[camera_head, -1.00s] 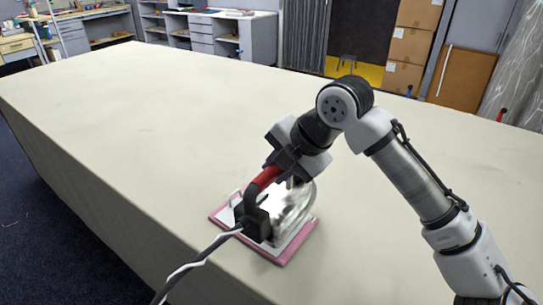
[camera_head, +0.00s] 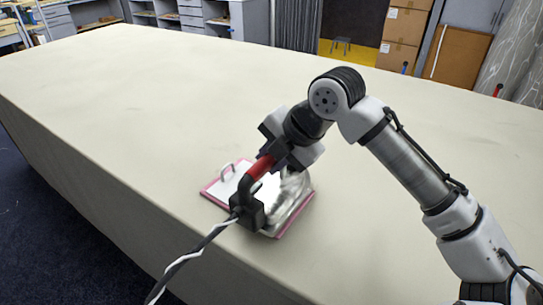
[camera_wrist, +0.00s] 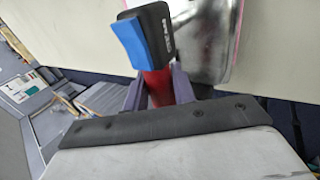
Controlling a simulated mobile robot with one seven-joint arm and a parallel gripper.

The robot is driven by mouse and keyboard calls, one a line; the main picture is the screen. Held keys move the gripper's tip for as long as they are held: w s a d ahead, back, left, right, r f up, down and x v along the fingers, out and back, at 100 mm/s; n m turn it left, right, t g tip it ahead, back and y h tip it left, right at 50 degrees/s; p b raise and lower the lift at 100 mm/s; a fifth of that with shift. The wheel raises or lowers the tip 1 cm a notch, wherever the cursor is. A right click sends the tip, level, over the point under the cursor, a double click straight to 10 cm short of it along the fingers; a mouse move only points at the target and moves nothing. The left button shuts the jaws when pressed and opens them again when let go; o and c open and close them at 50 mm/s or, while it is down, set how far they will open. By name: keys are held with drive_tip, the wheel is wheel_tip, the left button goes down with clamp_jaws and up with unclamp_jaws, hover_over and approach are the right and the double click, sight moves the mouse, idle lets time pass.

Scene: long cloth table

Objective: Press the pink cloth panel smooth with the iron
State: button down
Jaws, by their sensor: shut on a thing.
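The pink cloth panel (camera_head: 209,195) lies flat near the table's front edge, its pink border showing at the left and front right. A white plate or sheet (camera_head: 226,188) with a small pale loop handle (camera_head: 228,171) covers its middle. The iron (camera_head: 290,196) has a silver body, black rear block and red handle. It rests over the right part of the panel and hides much of it. My gripper (camera_head: 278,160) is shut on the red handle from above. In the wrist view the handle shows between the fingers (camera_wrist: 158,92), with the iron's silver body (camera_wrist: 203,50) beside it.
The iron's black and white cord (camera_head: 190,257) hangs toward the lower left, over the table's front edge. The long beige table (camera_head: 150,110) is otherwise bare. Cabinets, boxes and a stool stand beyond its far side.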

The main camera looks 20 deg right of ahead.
drive_tip(key=shift+f+b, duration=0.6)
drive_tip(key=shift+f, duration=0.2)
idle(2.5)
drive_tip(key=shift+r+p, duration=0.8)
drive_tip(key=shift+r, duration=0.15)
drive_tip(key=shift+r+p, duration=1.95)
drive_tip(key=shift+r, duration=0.75)
wheel_tip(320, 180, up, 6)
drive_tip(key=p, duration=0.4)
